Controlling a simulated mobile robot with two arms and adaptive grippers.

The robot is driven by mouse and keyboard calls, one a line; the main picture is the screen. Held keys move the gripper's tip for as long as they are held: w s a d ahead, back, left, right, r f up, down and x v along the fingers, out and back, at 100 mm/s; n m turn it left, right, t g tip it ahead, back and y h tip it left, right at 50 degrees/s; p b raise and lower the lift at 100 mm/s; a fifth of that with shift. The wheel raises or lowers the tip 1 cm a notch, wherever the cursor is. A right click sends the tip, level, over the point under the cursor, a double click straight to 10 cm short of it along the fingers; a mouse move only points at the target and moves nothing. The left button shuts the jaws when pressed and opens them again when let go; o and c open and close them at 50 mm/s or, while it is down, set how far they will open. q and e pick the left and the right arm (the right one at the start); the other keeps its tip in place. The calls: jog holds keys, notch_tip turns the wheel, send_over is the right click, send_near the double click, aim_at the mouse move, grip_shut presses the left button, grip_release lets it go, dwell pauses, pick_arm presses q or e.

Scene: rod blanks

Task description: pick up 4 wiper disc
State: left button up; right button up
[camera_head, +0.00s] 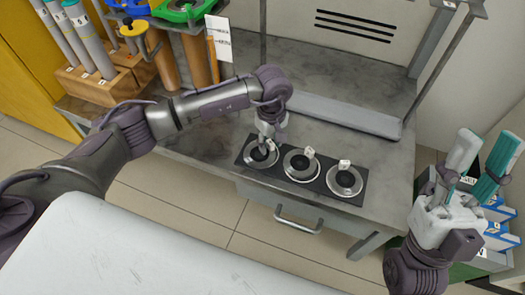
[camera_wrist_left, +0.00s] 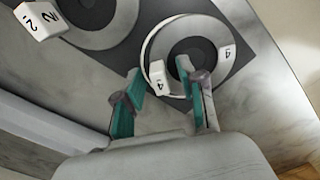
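The wiper disc marked 4 (camera_wrist_left: 225,72) is a pale ring around a dark centre, with white tags reading 4. In the head view this disc (camera_head: 262,160) is leftmost of three on a dark mat (camera_head: 323,192). In the left wrist view my left gripper (camera_wrist_left: 158,69) is open over the disc's edge, one finger outside the ring and the other over it, a 4 tag between them. Whether either finger touches is unclear. In the head view my left gripper (camera_head: 266,143) partly hides the disc. My right gripper (camera_head: 482,162) is open and empty at far right.
A middle disc (camera_head: 290,173), tagged 2 in the wrist view, and a right disc (camera_head: 344,187) share the mat. A grey bar (camera_head: 345,114) lies behind them. A wooden rack (camera_head: 90,92) holds tubes at left. Blue bins (camera_head: 497,215) stand at right.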

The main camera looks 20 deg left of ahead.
pick_arm(q)
grip_shut()
jog(key=shift+r, duration=0.1)
